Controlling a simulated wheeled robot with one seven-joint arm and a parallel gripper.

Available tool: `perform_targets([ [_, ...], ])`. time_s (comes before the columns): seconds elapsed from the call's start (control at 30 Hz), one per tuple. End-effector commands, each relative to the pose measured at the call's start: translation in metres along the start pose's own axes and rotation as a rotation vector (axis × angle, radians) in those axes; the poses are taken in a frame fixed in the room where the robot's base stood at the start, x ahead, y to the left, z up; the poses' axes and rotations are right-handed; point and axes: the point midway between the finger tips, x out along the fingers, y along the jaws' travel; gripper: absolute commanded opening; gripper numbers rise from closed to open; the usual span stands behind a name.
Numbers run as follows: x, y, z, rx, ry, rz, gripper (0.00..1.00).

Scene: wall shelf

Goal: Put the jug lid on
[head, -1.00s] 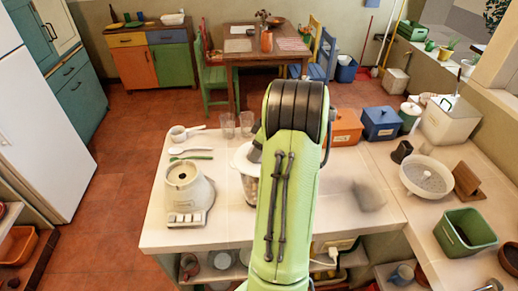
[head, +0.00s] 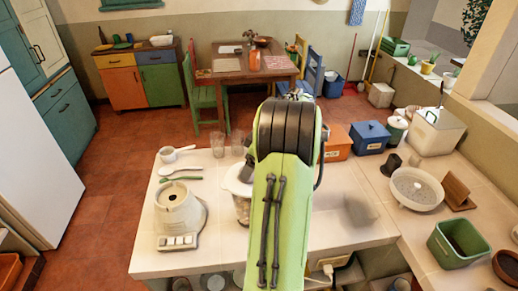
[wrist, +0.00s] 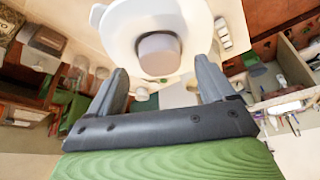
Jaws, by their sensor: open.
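A jug (head: 242,211) with pale contents stands on the counter, mostly hidden behind my arm in the head view. A white lid-like top (head: 235,182) shows at its upper end. In the wrist view a round white lid (wrist: 125,28) with a beige knob (wrist: 158,54) fills the top middle. I cannot tell whether the lid is seated on the jug. My gripper (wrist: 160,82) is open, with one finger on each side of the knob's line and a gap to the knob. Its fingers are hidden by my arm in the head view.
A cream blender base (head: 180,213) stands left of the jug, with spoons (head: 181,173) and a white cup (head: 170,155) behind it. Glasses (head: 218,145) stand behind the jug. An orange box (head: 337,142) and a blue box (head: 369,137) are at the back right.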

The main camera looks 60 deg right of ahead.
Motion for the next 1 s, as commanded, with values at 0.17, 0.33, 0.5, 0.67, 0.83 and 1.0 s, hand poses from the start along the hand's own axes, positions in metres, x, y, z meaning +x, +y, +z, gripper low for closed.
perform_targets([
  [0.17,-0.056,0.002,0.000,0.001,0.002,0.008,0.82],
  [0.33,-0.104,0.001,-0.001,0.000,0.001,0.005,0.82],
  [0.5,-0.129,0.001,-0.001,0.001,0.001,0.002,0.82],
  [0.67,-0.133,0.000,-0.001,0.000,0.000,0.001,0.82],
  [0.83,-0.131,0.000,0.000,0.000,0.000,0.001,0.82],
  [1.0,-0.131,0.000,0.000,0.000,0.000,0.001,0.82],
])
